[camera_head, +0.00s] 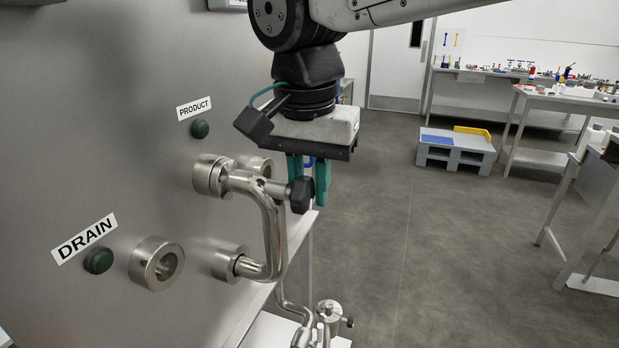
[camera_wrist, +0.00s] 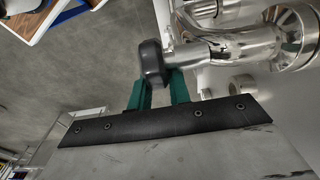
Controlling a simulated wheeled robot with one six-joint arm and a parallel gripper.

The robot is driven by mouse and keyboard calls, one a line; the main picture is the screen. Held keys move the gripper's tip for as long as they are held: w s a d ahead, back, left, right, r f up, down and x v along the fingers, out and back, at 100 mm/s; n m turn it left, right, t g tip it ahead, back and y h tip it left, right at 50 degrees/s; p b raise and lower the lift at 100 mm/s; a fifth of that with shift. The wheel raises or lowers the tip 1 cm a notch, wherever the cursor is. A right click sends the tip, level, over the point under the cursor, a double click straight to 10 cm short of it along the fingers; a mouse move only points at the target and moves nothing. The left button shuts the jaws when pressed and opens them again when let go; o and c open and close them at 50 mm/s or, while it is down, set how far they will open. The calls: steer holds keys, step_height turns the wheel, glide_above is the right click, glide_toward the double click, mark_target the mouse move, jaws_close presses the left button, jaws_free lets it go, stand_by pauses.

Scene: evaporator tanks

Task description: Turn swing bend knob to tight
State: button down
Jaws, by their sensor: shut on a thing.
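The swing bend (camera_head: 268,225) is a shiny steel pipe on the grey panel, joined to an upper port by PRODUCT and a lower port. Its black knob (camera_head: 301,195) sticks out to the right on a steel stem. My gripper (camera_head: 308,190) points down with its green fingers at the knob. In the wrist view the knob (camera_wrist: 152,63) sits at the tips of the green fingers (camera_wrist: 160,88), and the steel pipe (camera_wrist: 250,45) runs off to the right. My gripper is shut on the knob. The fingers partly hide the knob in the head view.
The open DRAIN port (camera_head: 157,263) is at the lower left of the panel. A small steel fitting (camera_head: 328,312) with a black knob stands below. Work tables (camera_head: 560,104) and a grey pallet (camera_head: 455,152) are farther right. The floor between is clear.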

steer(key=g+y, duration=0.1)
steer(key=g, duration=0.2)
steer(key=f+g+y, duration=0.1)
steer(key=g, duration=0.2)
steer(key=shift+f, duration=0.15)
steer(key=g, duration=0.1)
steer(key=g+y, duration=0.1)
steer(key=g, duration=0.3)
steer(key=shift+s+a+f+y, duration=0.15)
steer(key=shift+s+f+y, duration=0.25)
steer(key=c, duration=1.3)
jaws_free()
